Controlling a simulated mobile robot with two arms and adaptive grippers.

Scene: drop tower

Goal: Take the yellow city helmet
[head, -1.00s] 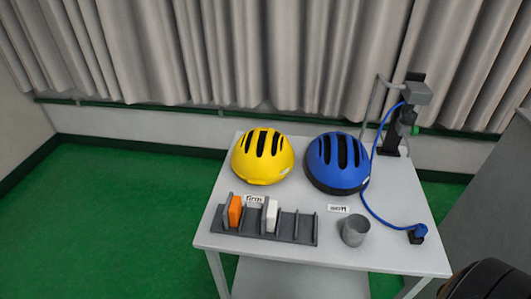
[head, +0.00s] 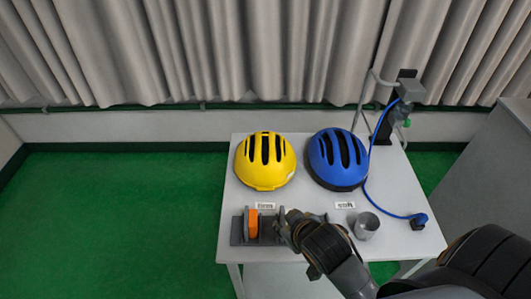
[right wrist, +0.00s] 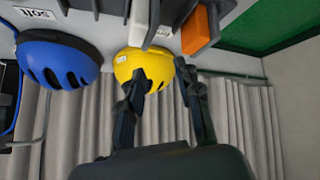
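The yellow helmet (head: 265,162), with dark vents, sits on the left back part of the white table. It also shows in the right wrist view (right wrist: 146,66), beyond my fingers and partly covered by them. My right gripper (head: 283,222) is over the dark rack in front of the helmet, apart from it. In the right wrist view its two fingers (right wrist: 158,76) are spread with nothing seen between them. My left gripper is not in view.
A blue helmet (head: 337,159) sits right of the yellow one. The rack (head: 237,232) holds an orange block (head: 253,223); my gripper hides its right part. A grey cup (head: 366,226), small label cards and a stand (head: 383,128) with a blue cable are on the table (head: 400,178).

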